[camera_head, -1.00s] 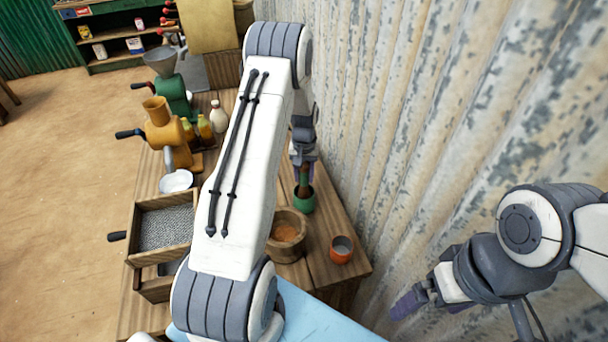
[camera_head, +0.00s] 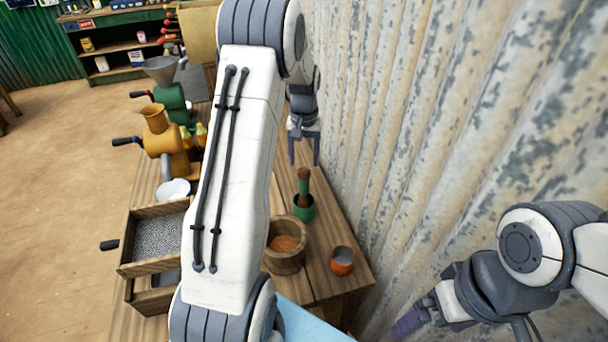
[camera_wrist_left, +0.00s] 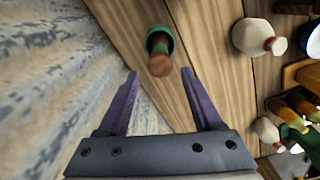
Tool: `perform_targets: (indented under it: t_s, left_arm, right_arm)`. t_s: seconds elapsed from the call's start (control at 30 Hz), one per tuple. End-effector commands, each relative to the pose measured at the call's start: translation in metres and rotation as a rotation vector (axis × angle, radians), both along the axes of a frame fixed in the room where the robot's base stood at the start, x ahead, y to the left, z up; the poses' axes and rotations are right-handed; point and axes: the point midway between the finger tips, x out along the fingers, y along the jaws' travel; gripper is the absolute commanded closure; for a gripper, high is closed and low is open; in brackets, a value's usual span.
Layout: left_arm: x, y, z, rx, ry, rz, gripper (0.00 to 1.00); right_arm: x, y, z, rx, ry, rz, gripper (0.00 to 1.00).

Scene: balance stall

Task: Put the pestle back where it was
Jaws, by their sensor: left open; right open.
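The wooden pestle (camera_head: 304,182) with a green band stands upright in a small green cup (camera_head: 303,209) on the wooden table by the corrugated wall. It also shows in the left wrist view as the pestle (camera_wrist_left: 159,62) in the green cup (camera_wrist_left: 152,38). My left gripper (camera_head: 304,160) is open and empty, above and apart from the pestle. In the left wrist view my left gripper (camera_wrist_left: 166,88) has its purple fingers spread, with the pestle beyond the tips. My right gripper (camera_head: 405,325) is open and away from the table at the lower right.
A wooden mortar (camera_head: 285,258) with orange powder and an orange cup (camera_head: 342,261) stand near the green cup. A yellow grinder (camera_head: 165,140) and a drawer of grey grains (camera_head: 158,237) are at left. The corrugated wall (camera_head: 430,130) bounds the right.

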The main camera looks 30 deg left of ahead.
Motion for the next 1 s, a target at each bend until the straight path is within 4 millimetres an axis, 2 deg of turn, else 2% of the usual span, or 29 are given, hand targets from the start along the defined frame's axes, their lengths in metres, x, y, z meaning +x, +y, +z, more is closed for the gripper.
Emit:
perform_targets:
  t_s: [0.1, 0.27, 0.33, 0.37, 0.43, 0.47, 0.53, 0.57, 0.6, 0.67, 0.7, 0.73, 0.83, 0.9, 1.0]
  left_arm:
    - [0.001, 0.000, 0.012, 0.001, -0.003, 0.000, 0.33]
    - [0.000, 0.000, 0.019, 0.000, 0.000, 0.000, 0.33]
    - [0.000, -0.007, 0.022, 0.000, -0.001, -0.013, 0.33]
    - [0.000, -0.014, 0.025, -0.001, -0.003, -0.028, 0.33]
    - [-0.004, -0.042, 0.035, -0.003, -0.008, -0.085, 0.33]
    - [-0.007, -0.060, 0.042, -0.004, -0.011, -0.122, 0.33]
    - [-0.023, -0.112, 0.059, -0.011, -0.020, -0.233, 0.33]
    - [-0.034, -0.137, 0.067, -0.014, -0.024, -0.290, 0.33]
    - [-0.053, -0.171, 0.076, -0.020, -0.028, -0.373, 0.33]
    - [-0.089, -0.215, 0.088, -0.027, -0.034, -0.500, 0.33]
    - [-0.115, -0.239, 0.094, -0.034, -0.038, -0.580, 0.33]
    - [-0.136, -0.254, 0.097, -0.040, -0.040, -0.638, 0.33]
    - [-0.201, -0.287, 0.102, -0.054, -0.046, -0.820, 0.33]
    - [-0.239, -0.297, 0.101, -0.064, -0.048, -0.919, 0.33]
    - [-0.276, -0.301, 0.097, -0.075, -0.048, -1.021, 0.33]
  right_arm:
    - [0.000, 0.000, -0.004, 0.000, 0.000, 0.000, 0.00]
    - [0.000, 0.000, -0.005, 0.000, 0.000, 0.001, 0.00]
    - [0.000, 0.000, -0.005, 0.000, 0.000, 0.001, 0.00]
    - [0.000, 0.000, -0.005, 0.000, 0.000, 0.001, 0.00]
    - [0.000, 0.000, -0.004, 0.000, 0.000, 0.001, 0.00]
    - [0.000, 0.000, -0.004, 0.000, 0.000, 0.000, 0.00]
    - [0.000, 0.000, -0.004, 0.000, 0.000, 0.000, 0.00]
    - [0.000, 0.000, -0.004, 0.000, 0.000, 0.000, 0.00]
    - [0.000, 0.000, -0.004, 0.000, 0.000, 0.000, 0.00]
    - [0.000, 0.000, -0.005, 0.000, 0.000, 0.000, 0.00]
    - [0.000, 0.000, -0.005, 0.000, 0.000, 0.000, 0.00]
    - [0.000, 0.000, -0.005, 0.000, 0.000, 0.000, 0.00]
    - [0.000, 0.000, -0.005, 0.000, 0.000, 0.000, 0.00]
    - [0.000, 0.000, -0.005, 0.000, 0.000, 0.000, 0.00]
    - [0.000, 0.000, -0.005, 0.000, 0.000, 0.000, 0.00]
